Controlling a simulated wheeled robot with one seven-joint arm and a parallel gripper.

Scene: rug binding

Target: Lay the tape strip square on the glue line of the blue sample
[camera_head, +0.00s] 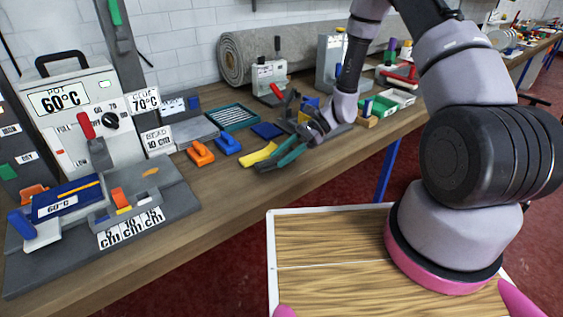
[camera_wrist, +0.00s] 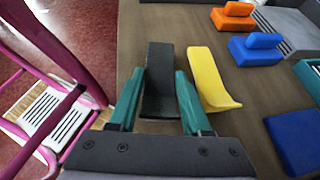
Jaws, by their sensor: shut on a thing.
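My gripper (camera_head: 279,161) has teal fingers and is low over the workbench. In the wrist view my gripper (camera_wrist: 153,102) is shut on a dark curved strip (camera_wrist: 159,75), which lies between the fingers and reaches past their tips. A yellow curved strip (camera_wrist: 208,78) is just right of the right finger, outside the grip; it also shows in the head view (camera_head: 258,154). A blue panel with an orange line (camera_head: 66,196) lies on the grey fixture at the left. A plain blue square (camera_head: 267,131) lies behind my gripper; I cannot tell which is the blue sample.
Orange (camera_head: 201,153) and blue (camera_head: 228,145) handled blocks stand left of the gripper. The 60°C iron box (camera_head: 70,110) stands at the back left. A teal ribbed tray (camera_head: 232,117) and rolled rug (camera_head: 265,50) are behind. The bench front (camera_head: 215,205) is clear.

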